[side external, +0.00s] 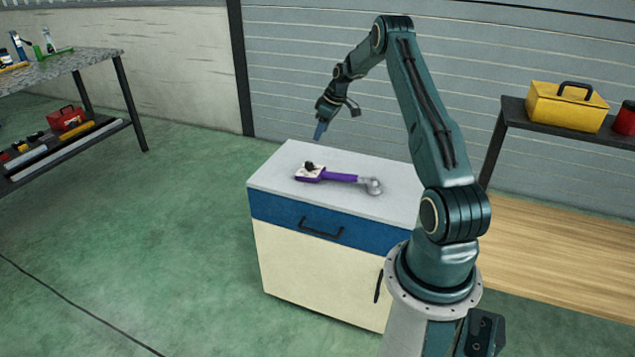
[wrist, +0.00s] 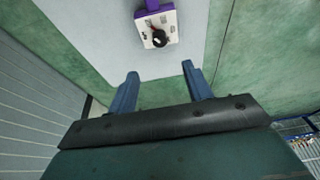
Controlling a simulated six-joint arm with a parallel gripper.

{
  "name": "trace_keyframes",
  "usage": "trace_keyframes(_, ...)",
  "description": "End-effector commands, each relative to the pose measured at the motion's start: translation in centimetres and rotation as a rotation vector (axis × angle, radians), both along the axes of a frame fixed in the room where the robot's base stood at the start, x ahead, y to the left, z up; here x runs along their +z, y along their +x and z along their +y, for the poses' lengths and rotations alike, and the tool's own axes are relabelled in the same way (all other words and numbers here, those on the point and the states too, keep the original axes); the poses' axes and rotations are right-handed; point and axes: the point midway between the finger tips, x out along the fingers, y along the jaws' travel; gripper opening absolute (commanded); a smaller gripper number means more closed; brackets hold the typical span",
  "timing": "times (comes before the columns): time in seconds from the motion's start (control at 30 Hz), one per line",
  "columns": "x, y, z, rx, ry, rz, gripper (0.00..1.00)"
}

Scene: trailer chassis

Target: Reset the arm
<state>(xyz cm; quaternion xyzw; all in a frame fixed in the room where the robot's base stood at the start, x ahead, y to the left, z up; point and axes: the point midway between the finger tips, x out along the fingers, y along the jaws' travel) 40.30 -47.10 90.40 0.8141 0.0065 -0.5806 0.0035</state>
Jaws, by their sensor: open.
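My gripper (side external: 320,131) is raised above the back left part of the cabinet top, pointing down. In the wrist view its two blue fingers (wrist: 158,88) are spread apart with nothing between them. A purple trailer chassis (side external: 342,178) lies on the cabinet's light grey top (side external: 390,160). Its left end has a white plate with a small dark piece on it, and its right end has a silver rounded part.
The cabinet has a blue drawer (side external: 290,222) with a dark handle. A workbench (side external: 75,62) with tools stands at the left, a red toolbox (side external: 68,118) on its lower shelf. A yellow toolbox (side external: 567,106) sits on a dark shelf at the right. Air around my gripper is clear.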

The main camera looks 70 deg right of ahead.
Motion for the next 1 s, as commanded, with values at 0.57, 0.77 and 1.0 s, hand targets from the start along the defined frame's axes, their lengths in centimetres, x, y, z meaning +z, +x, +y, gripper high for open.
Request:
trace_keyframes(0.57, 4.7, 2.0, 3.9, 0.008, -0.014, 0.002, 0.50)
trace_keyframes(0.77, 9.6, 3.3, 8.9, 0.010, -0.028, 0.002, 0.50)
trace_keyframes(1.0, 15.0, 3.7, 15.5, 0.011, -0.041, -0.004, 0.50)
